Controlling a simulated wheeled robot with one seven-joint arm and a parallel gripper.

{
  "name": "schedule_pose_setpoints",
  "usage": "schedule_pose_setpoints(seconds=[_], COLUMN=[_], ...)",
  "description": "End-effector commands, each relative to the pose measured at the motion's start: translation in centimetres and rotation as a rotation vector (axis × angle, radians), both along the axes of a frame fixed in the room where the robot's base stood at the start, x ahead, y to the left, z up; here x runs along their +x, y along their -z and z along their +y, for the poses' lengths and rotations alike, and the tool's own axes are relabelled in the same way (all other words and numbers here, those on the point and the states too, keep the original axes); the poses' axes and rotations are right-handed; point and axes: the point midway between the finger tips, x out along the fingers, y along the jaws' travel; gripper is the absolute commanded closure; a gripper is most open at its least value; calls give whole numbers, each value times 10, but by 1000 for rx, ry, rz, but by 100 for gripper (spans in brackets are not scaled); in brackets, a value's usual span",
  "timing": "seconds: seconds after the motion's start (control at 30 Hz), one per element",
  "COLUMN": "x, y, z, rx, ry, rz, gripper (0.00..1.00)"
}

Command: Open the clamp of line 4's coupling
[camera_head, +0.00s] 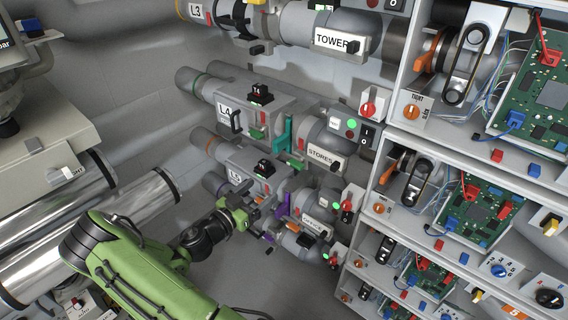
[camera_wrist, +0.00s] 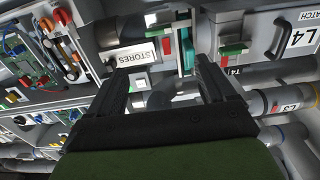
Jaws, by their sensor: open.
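Line 4 is the grey pipe and box with the L4 label (camera_head: 226,111) in the head view; its label also shows in the wrist view (camera_wrist: 303,37). Right of the box, a teal clamp lever (camera_head: 284,136) sits at the coupling beside the STORES unit (camera_head: 322,155). In the wrist view the teal lever (camera_wrist: 187,50) stands beyond my right finger, near the STORES label (camera_wrist: 137,58). My gripper (camera_head: 258,203) is open and empty, below the coupling and apart from the lever. Its fingers (camera_wrist: 160,70) frame the wrist view. Whether the clamp is latched is unclear.
Below line 4 runs another line with its own box (camera_head: 248,168) and a purple lever (camera_head: 282,205), close to my gripper. The TOWER unit (camera_head: 338,41) lies above. A rack with circuit boards (camera_head: 540,100) stands right. Shiny pipes (camera_head: 140,205) lie left.

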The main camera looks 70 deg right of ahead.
Motion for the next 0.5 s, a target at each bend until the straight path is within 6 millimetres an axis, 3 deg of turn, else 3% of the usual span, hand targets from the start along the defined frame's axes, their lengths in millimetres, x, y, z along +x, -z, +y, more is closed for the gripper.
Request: schedule_pose_setpoints(seconds=[0.3, 0.5], x=[-34, -51], y=[-1, -1], z=[-74, -113], rx=[0, 0], ry=[8, 5], rz=[-1, 0], gripper=[17, 17])
